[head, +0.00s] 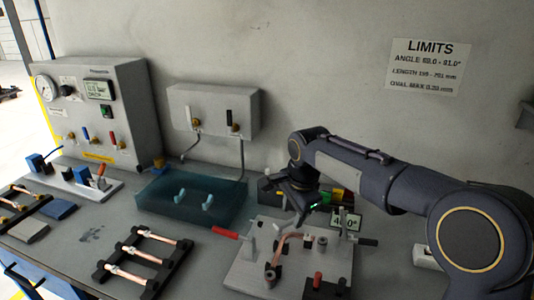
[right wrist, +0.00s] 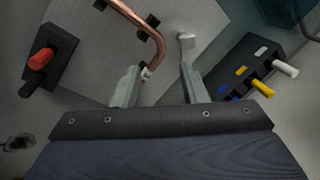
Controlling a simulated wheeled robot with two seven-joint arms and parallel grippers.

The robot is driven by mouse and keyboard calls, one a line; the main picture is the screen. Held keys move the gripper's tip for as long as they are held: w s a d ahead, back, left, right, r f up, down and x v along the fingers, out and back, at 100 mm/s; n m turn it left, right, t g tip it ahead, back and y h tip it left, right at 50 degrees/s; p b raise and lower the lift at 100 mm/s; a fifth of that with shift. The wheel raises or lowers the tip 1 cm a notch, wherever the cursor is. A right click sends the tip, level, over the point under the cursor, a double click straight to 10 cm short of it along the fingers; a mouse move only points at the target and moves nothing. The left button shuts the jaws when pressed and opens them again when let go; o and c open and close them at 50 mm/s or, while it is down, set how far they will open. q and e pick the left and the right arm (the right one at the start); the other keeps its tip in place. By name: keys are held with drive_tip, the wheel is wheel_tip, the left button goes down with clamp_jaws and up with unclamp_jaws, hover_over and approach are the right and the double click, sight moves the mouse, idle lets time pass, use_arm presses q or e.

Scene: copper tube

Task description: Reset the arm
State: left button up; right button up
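My right gripper (head: 300,205) is above the grey bending plate (head: 245,272), reaching in from the right. In the right wrist view its two pale fingers (right wrist: 163,82) are apart, with no object clearly held between them. A bent copper tube (head: 280,250) lies on the plate; in the right wrist view the tube (right wrist: 150,35) ends close by the left finger, and I cannot tell whether they touch. A red-handled lever (head: 226,233) points left from the plate, and a black handle (head: 367,241) sticks out right. My left gripper is not in view.
An angle display (head: 346,221) stands behind the plate. A block with coloured pegs (right wrist: 240,70) is beside the gripper. A blue translucent tray (head: 165,199), a rack of copper tubes (head: 140,262) and a gauge panel (head: 100,105) are to the left.

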drive_tip(key=s+d+n+t+y, duration=0.1)
drive_tip(key=s+d+n, duration=0.35)
drive_tip(key=s, duration=0.65)
drive_tip(key=s+d+n+t+y, duration=0.1)
drive_tip(key=s+d+n+y, duration=0.15)
drive_tip(key=s+d, duration=0.6)
drive_tip(key=s+a+f+n, duration=0.2)
drive_tip(key=s, duration=0.3)
drive_tip(key=s+a+f+n+t, duration=0.1)
drive_tip(key=s+f+n, duration=0.1)
drive_tip(key=s, duration=0.3)
drive_tip(key=shift+s+a+n+t, duration=0.3)
drive_tip(key=shift+s+a+n, duration=0.05)
drive_tip(key=shift+a+n, duration=0.05)
drive_tip(key=shift+h, duration=0.25)
